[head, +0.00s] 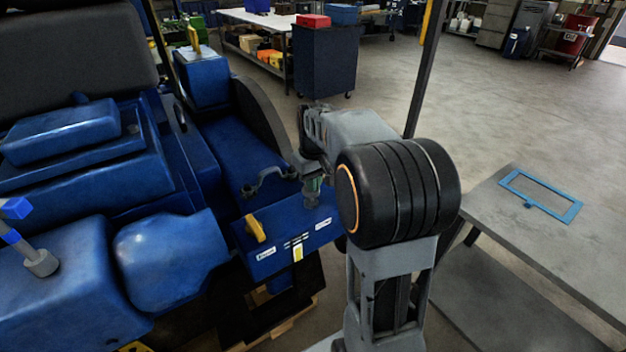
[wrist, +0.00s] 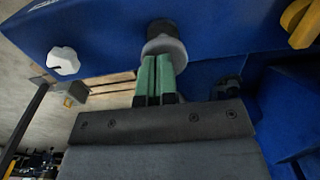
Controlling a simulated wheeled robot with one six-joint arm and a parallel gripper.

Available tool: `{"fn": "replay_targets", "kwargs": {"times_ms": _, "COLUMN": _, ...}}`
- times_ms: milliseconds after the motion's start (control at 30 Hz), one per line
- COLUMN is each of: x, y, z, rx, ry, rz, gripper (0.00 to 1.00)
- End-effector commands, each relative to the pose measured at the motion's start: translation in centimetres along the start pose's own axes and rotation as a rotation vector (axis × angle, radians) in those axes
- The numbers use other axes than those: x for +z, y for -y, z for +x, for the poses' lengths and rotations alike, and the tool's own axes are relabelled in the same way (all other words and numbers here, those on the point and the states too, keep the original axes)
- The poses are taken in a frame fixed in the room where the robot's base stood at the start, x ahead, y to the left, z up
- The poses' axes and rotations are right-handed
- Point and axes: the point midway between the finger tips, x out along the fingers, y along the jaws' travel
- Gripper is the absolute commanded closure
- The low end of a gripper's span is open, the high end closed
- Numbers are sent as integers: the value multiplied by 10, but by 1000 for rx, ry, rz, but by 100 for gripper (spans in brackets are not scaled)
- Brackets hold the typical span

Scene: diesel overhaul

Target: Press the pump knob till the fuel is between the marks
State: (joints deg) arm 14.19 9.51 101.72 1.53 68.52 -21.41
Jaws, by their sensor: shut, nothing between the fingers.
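In the wrist view, a round grey knob (wrist: 172,48) with a dark stem stands out from the blue panel (wrist: 110,30). I take it for the pump knob. My gripper (wrist: 155,68) has its green fingers shut and empty, with the tips right at the knob's grey face. I cannot tell whether they touch it. In the head view, my gripper (head: 312,190) points down over the blue panel (head: 285,225), and the knob is hidden or too small to make out. No fuel level or marks can be read in either view.
A yellow handle (head: 255,228) sits on the panel, left of my gripper. A small yellow piece (head: 298,253) is on its front edge. The wrist view shows a white knob (wrist: 63,61). Blue engine housings crowd the left; a grey table (head: 545,235) stands right.

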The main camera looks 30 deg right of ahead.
Motion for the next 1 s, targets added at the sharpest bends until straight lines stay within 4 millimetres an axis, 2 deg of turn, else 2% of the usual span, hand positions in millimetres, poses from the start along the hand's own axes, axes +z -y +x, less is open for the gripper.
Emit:
{"fn": "replay_targets", "kwargs": {"times_ms": 33, "x": 1, "y": 0, "z": 16, "rx": -1, "ry": 4, "rz": 0, "gripper": 100}}
{"fn": "replay_targets", "kwargs": {"times_ms": 100, "x": 1, "y": 0, "z": 25, "rx": -1, "ry": 4, "rz": 0, "gripper": 100}}
{"fn": "replay_targets", "kwargs": {"times_ms": 500, "x": 2, "y": 0, "z": 24, "rx": -4, "ry": 10, "rz": 0, "gripper": 100}}
{"fn": "replay_targets", "kwargs": {"times_ms": 667, "x": 2, "y": 0, "z": 4, "rx": -2, "ry": 7, "rz": -1, "gripper": 100}}
{"fn": "replay_targets", "kwargs": {"times_ms": 800, "x": 1, "y": 1, "z": -26, "rx": 0, "ry": -1, "rz": -3, "gripper": 100}}
{"fn": "replay_targets", "kwargs": {"times_ms": 867, "x": 0, "y": 0, "z": -31, "rx": 2, "ry": -5, "rz": -3, "gripper": 100}}
{"fn": "replay_targets", "kwargs": {"times_ms": 1000, "x": 0, "y": 0, "z": -60, "rx": 3, "ry": -8, "rz": -3, "gripper": 100}}
